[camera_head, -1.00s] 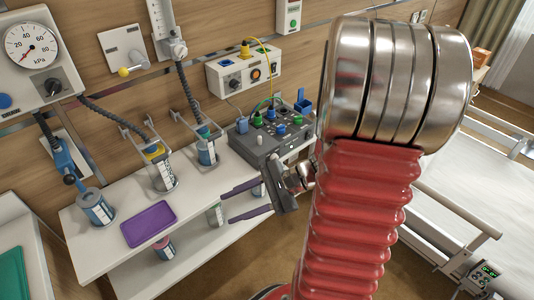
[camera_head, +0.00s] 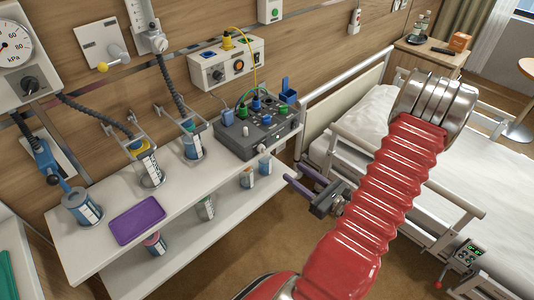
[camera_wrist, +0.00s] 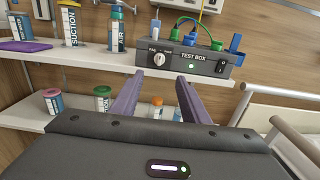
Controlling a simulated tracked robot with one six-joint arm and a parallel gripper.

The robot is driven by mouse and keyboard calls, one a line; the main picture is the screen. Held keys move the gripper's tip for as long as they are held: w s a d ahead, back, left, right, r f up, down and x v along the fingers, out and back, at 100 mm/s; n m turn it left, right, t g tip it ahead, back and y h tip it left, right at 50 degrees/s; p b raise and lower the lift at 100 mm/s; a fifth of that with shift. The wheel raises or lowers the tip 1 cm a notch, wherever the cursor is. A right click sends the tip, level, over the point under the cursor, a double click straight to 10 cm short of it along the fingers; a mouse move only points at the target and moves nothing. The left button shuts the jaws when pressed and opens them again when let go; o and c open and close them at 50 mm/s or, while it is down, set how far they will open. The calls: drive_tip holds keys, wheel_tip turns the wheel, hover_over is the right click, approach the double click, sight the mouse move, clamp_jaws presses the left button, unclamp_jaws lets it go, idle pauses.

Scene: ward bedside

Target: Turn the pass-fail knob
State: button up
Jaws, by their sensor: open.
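The test box (camera_head: 272,139) is a dark grey case standing on the right end of the upper white shelf. In the wrist view its front (camera_wrist: 203,68) reads TEST BOX. The pass-fail knob (camera_wrist: 158,59) is a small pale knob on the left of that front, below small lettering; its exact setting is too small to read. My gripper (camera_head: 289,174) is open and empty, off the front right of the shelves in the head view. In the wrist view its purple fingers (camera_wrist: 159,78) point toward the box, with the knob between and beyond the tips.
A purple tray (camera_head: 136,221) and several bottles stand on the shelves. A bed rail (camera_head: 345,155) is close right of my gripper.

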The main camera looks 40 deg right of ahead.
sight(265, 152)
drive_tip(key=shift+w, duration=0.2)
drive_tip(key=shift+w+a, duration=0.15)
drive_tip(key=shift+w, duration=3.25)
drive_tip(key=shift+w+a, duration=0.1)
drive_tip(key=shift+w, duration=3.25)
drive_tip(key=c, duration=1)
